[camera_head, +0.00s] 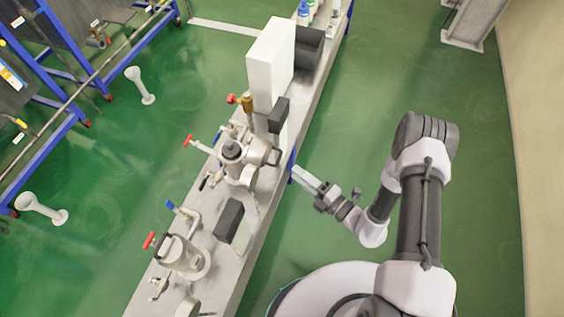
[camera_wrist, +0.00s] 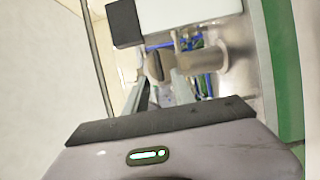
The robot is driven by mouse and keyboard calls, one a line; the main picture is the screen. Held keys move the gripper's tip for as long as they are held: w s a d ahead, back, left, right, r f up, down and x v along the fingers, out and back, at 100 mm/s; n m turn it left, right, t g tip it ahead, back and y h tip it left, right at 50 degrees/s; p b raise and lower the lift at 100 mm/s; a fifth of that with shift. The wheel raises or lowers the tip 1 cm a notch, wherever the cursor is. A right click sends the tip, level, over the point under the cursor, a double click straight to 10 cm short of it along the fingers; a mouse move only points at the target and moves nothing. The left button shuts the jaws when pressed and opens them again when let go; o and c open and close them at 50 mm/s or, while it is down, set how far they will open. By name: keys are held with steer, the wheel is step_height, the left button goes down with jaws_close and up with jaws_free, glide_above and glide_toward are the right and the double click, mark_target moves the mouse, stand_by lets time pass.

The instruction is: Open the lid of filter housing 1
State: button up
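A metal filter housing (camera_head: 240,172) with a dark round knob on its lid stands on the bench, and its lid looks shut. A second metal housing (camera_head: 184,260) stands nearer the front. No readable number shows which is housing 1. In the wrist view, my gripper's two fingers (camera_wrist: 160,92) are apart with nothing held. A pale metal cylinder (camera_wrist: 205,58) with a dark end piece (camera_wrist: 154,66) lies beyond the fingertips; it appears sideways in this tilted view.
The long grey bench (camera_head: 262,205) carries a tall white box (camera_head: 269,65), dark boxes (camera_head: 229,220) and pipes with a red-handled valve (camera_head: 190,141). Blue-framed racks (camera_head: 50,130) stand at the left.

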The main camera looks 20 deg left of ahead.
mark_target(264, 154)
steer(key=b+x, duration=0.1)
steer(key=x, duration=0.6)
steer(key=shift+b, duration=0.3)
steer(key=shift+w+a+r, duration=0.1)
steer(key=shift+a, duration=0.05)
jaws_close()
stand_by(0.7)
